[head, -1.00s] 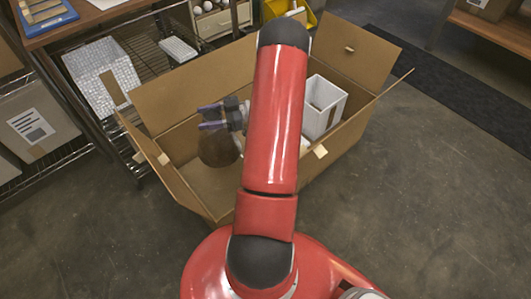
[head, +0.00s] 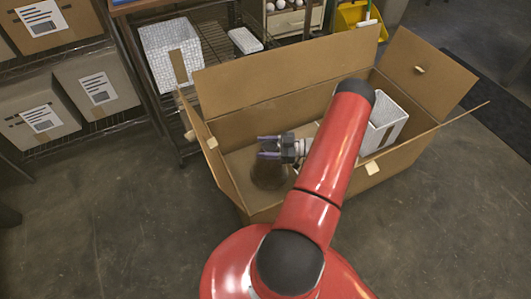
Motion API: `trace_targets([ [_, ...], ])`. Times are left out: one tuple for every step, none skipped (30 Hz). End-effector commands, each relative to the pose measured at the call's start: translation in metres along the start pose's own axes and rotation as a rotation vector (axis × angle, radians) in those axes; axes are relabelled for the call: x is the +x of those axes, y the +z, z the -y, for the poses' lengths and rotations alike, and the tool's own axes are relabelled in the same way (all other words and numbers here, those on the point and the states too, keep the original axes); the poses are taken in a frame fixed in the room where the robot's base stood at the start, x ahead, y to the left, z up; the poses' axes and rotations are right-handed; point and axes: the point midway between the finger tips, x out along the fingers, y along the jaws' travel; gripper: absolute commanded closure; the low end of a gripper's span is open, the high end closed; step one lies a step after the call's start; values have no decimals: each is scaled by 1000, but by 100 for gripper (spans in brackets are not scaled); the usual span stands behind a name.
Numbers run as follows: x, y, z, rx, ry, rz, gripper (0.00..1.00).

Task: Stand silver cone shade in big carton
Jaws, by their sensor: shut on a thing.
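The big carton (head: 298,92) stands open on the floor with its flaps up. My gripper (head: 268,147) is inside its left half, with purple-grey fingers pointing left. It is shut on a dark, brownish, shiny rounded thing (head: 268,174) just below the fingers. This appears to be the silver cone shade, mirroring the cardboard. It looks roughly upright, low in the carton; I cannot tell whether it touches the carton floor. My red arm hides part of the carton's middle.
A white bin (head: 389,121) with a grey inside stands in the carton's right half, partly behind my arm. A wire rack at the back left holds a white textured basket (head: 172,50) and a small white box (head: 245,40).

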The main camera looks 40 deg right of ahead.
Motion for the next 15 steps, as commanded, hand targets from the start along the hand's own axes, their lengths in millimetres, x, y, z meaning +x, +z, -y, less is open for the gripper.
trace_targets([
  [0,7,0,1,1,-2,95],
  [0,12,0,1,1,-2,95],
  [0,18,0,1,1,-3,95],
  [0,22,0,1,2,-3,95],
  [0,27,0,1,2,-3,95],
  [0,30,0,0,2,-3,95],
  [0,32,0,0,2,-3,95],
  [0,32,0,-1,1,-2,95],
  [0,32,0,-1,1,-2,95],
  [0,32,0,-1,1,-2,95],
  [0,32,0,-1,1,-2,95],
  [0,32,0,-1,1,-2,95],
  [0,32,0,-1,1,-2,95],
  [0,32,0,-1,1,-2,95],
  [0,33,0,-1,1,-1,95],
])
